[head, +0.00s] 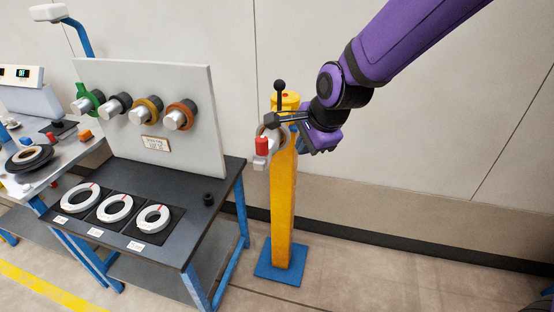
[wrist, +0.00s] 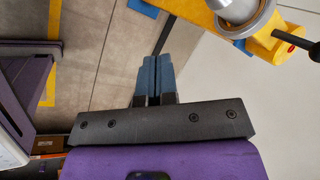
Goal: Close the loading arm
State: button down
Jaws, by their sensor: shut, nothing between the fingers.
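A yellow post (head: 284,200) stands on a blue floor plate (head: 280,261). At its head are a yellow cap (head: 290,98) with a red spot, an upright black lever with a round knob (head: 279,86), a silver ring and a red piece (head: 262,146) on a grey end. Which of these is the loading arm I cannot tell for sure. In the wrist view the silver ring (wrist: 242,8) and black lever (wrist: 298,40) show at upper right. My gripper (wrist: 153,60) is shut and empty, beside the post head; whether it touches is unclear.
Left of the post, a dark table (head: 190,215) with blue legs holds several white rings and an upright grey panel (head: 200,90) with several pegs. A second bench (head: 60,165) stands further left. Floor right of the post is free, with the wall behind.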

aim_at(269, 162)
jog(key=w+a+f+n+t+y, duration=0.1)
jog(key=w+a+f+n, duration=0.4)
jog(key=f+n, duration=0.3)
jog(key=shift+a+f+n+t+y, duration=0.35)
jog(key=shift+a+n, duration=0.35)
jog(key=shift+n, duration=1.1)
jog(key=shift+w, duration=0.1)
jog(key=shift+w+a+r, duration=0.1)
jog(key=shift+a, duration=0.7)
jog(key=shift+d, duration=0.1)
